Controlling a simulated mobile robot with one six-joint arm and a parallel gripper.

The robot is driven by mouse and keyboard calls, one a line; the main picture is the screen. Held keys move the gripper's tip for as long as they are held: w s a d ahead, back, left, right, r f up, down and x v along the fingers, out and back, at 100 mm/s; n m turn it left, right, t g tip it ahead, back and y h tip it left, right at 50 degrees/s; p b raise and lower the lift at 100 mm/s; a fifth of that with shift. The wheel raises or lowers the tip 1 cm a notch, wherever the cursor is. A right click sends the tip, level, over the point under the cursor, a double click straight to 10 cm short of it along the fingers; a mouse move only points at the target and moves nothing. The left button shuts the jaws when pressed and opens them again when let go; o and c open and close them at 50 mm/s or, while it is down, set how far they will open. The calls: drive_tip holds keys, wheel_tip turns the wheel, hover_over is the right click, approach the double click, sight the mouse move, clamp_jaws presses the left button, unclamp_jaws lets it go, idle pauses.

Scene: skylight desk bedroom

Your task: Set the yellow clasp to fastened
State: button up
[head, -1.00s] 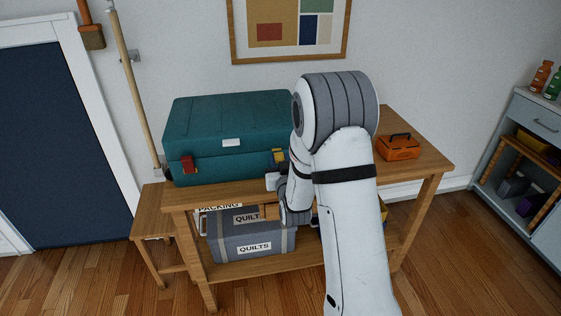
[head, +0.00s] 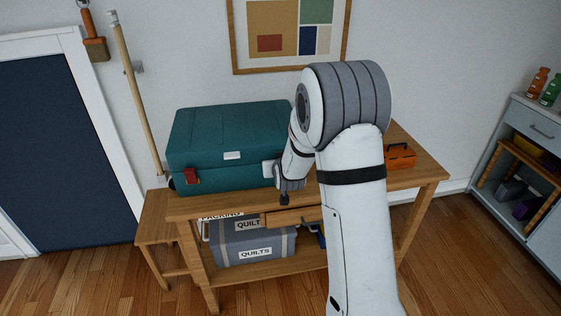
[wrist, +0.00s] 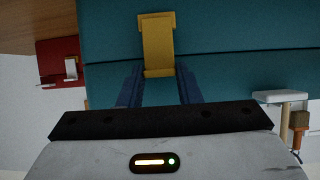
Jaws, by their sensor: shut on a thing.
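The teal case (head: 235,135) stands closed on the wooden table. Its yellow clasp (wrist: 157,42) is in the upper middle of the wrist view and reaches across the dark seam of the case. My gripper (wrist: 158,84) has its two blue fingers on either side of the clasp's near end and is shut on it. I cannot tell whether the clasp lies flush. In the head view my arm hides the clasp and the fingers.
An orange toolbox (head: 400,156) sits on the table (head: 428,172) to the right of my arm. A grey box marked QUILTS (head: 254,242) stands on the lower shelf. A small wooden stool (head: 155,212) is at the table's left end. A grey-blue cabinet (head: 530,120) is at the far right.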

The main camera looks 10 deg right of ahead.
drive_tip(key=shift+w+a+r+g, duration=0.1)
drive_tip(key=shift+w+g, duration=0.1)
drive_tip(key=shift+g, duration=0.1)
drive_tip(key=o, duration=1)
drive_tip(key=shift+s, duration=0.1)
drive_tip(key=shift+b+v, duration=0.5)
drive_tip(key=shift+v, duration=3.35)
